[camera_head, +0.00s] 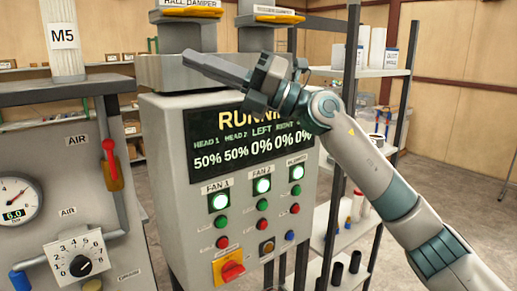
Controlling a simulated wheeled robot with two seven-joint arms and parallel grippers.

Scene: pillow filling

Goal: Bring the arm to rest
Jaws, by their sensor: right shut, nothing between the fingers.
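My right arm (375,175) comes in from the lower right and reaches up and to the left. My right gripper (190,60) is shut and empty. It points left, in front of the top of a grey control cabinet (160,160), above its dark display (230,155). I cannot tell whether it touches anything. My left gripper is not in view.
The cabinet front has lit fan buttons, green and red buttons, and a red rotary switch (233,271). A grey panel (60,130) at left has a gauge (15,200), a dial (82,265) and a red lever (112,170). A shelf rack (385,72) stands behind my arm.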

